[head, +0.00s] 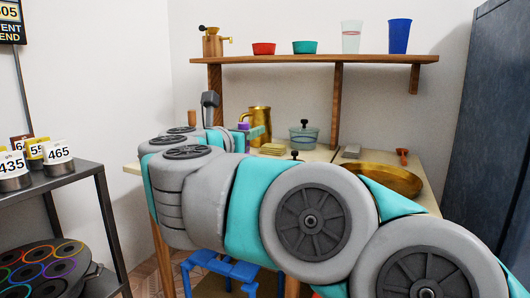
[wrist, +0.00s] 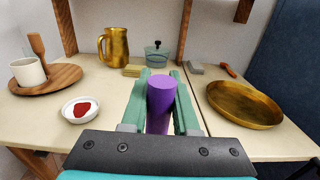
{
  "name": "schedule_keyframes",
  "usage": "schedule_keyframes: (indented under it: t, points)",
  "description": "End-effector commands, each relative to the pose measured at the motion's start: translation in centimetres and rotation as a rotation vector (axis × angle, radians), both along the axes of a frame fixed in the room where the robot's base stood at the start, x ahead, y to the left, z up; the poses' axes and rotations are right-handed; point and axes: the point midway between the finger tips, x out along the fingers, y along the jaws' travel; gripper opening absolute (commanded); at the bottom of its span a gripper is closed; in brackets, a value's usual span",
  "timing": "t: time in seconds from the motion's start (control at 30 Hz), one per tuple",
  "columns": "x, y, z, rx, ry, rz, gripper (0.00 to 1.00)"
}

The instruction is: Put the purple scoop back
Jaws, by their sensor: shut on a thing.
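The purple scoop (wrist: 160,98) shows in the wrist view as a plain purple cylinder between the two teal fingers of my gripper (wrist: 160,76). My gripper is shut on it and holds it over the front middle of the cream table (wrist: 60,120). The scoop's lower end is hidden by the fingers and the wrist. In the head view only a small purple piece of the scoop (head: 243,126) shows beside my gripper (head: 256,132); my arm hides the rest.
A brass pitcher (wrist: 114,46), lidded glass pot (wrist: 157,56) and yellow stack (wrist: 132,71) stand behind. A brass pan (wrist: 244,104) is right; a white dish with red contents (wrist: 81,109) and wooden tray with mug (wrist: 62,75) are left. A shelf (head: 310,59) hangs above.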

Motion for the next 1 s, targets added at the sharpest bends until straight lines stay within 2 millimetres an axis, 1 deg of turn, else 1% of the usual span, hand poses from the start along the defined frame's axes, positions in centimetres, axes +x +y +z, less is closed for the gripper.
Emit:
schedule_keyframes:
  t: [0.03, 0.2, 0.3, 0.4, 0.5, 0.77, 1.0]
  points:
    - [1.4, -0.6, -0.2, -0.001, 0.001, -0.009, 0.0]
    - [5.4, -1.5, -0.5, 0.0, -0.001, -0.006, 0.0]
    - [7.6, -1.9, -0.7, -0.002, 0.0, -0.005, 0.0]
    - [9.2, -2.3, -0.8, -0.001, -0.001, -0.001, 0.0]
    - [10.1, -2.5, -0.9, 0.0, -0.001, -0.001, 0.0]
    - [11.3, -2.7, -1.1, -0.001, -0.001, 0.0, 0.0]
    - [11.3, -2.7, -3.8, -0.004, 0.0, 0.003, 0.0]
